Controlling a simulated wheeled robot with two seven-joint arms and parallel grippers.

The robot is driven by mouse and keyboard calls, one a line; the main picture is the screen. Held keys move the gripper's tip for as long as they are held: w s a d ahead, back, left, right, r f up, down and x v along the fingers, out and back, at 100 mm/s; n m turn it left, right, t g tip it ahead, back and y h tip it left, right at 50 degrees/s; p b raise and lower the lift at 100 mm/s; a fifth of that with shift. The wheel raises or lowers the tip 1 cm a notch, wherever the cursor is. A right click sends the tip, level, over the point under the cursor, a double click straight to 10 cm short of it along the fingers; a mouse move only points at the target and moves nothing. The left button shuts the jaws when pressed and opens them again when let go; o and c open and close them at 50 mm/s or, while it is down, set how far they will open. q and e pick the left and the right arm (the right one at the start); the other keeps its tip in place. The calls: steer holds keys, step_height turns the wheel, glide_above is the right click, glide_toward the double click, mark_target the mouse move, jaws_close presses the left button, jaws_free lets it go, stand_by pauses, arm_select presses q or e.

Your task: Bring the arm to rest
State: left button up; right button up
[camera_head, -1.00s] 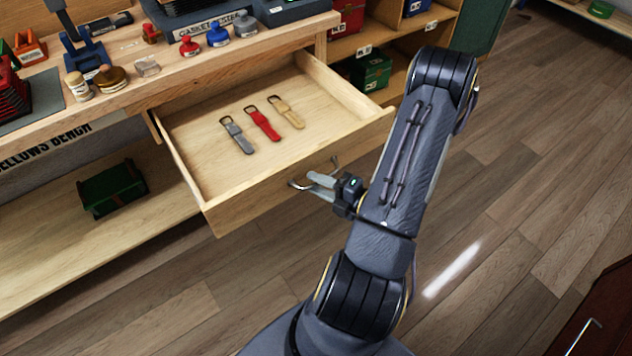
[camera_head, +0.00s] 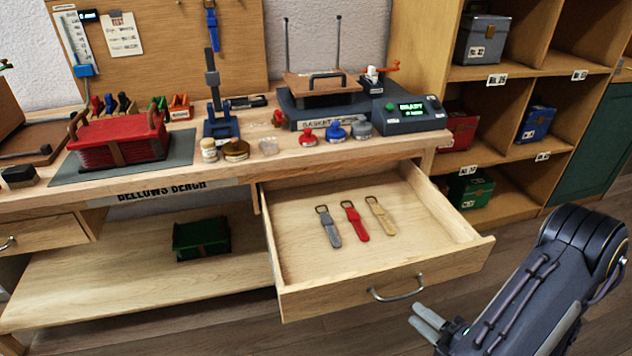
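The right arm's gripper (camera_head: 422,319) is at the lower right, in front of the open drawer (camera_head: 440,268) and just below and right of its metal handle (camera_head: 396,293). It is apart from the handle. Its two grey fingers show a narrow gap with nothing between them. My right arm comes in from the lower right corner. My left gripper is not in view. In the drawer lie a grey strap (camera_head: 329,228), a red strap (camera_head: 355,224) and a tan strap (camera_head: 381,217), side by side.
The bench (camera_head: 330,158) holds a gasket tester (camera_head: 405,115), a red bellows block (camera_head: 118,140) and several small stamps and jars. A green box (camera_head: 201,238) sits on the lower shelf (camera_head: 120,290). A cubby shelf (camera_head: 535,68) stands right. Wooden floor (camera_head: 350,335) is clear below the drawer.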

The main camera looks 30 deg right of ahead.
steer(key=w+a+r+n+g+y, duration=0.2)
steer(key=a+r+n+g+y, duration=0.25)
steer(key=a+n, duration=0.4)
steer(key=w+a+r+n+g+y, duration=0.2)
steer(key=a+r+n+g+y, duration=0.3)
steer(key=n, duration=0.7)
steer(key=s+a+r+n+g+h, duration=0.15)
steer(key=a+n, duration=0.25)
steer(key=n, duration=0.6)
steer(key=s+a+r+n+g+h, duration=0.1)
steer(key=s+a+n+g+h, duration=0.2)
steer(key=n, duration=0.7)
step_height(320, 180, up, 21)
steer(key=n+t+h+p, duration=0.3)
steer(key=n+p, duration=0.7)
steer(key=p, duration=0.7)
steer(key=shift+w+d+h+p, duration=0.3)
steer(key=shift+w+d+h, duration=0.05)
steer(key=shift+h, duration=0.05)
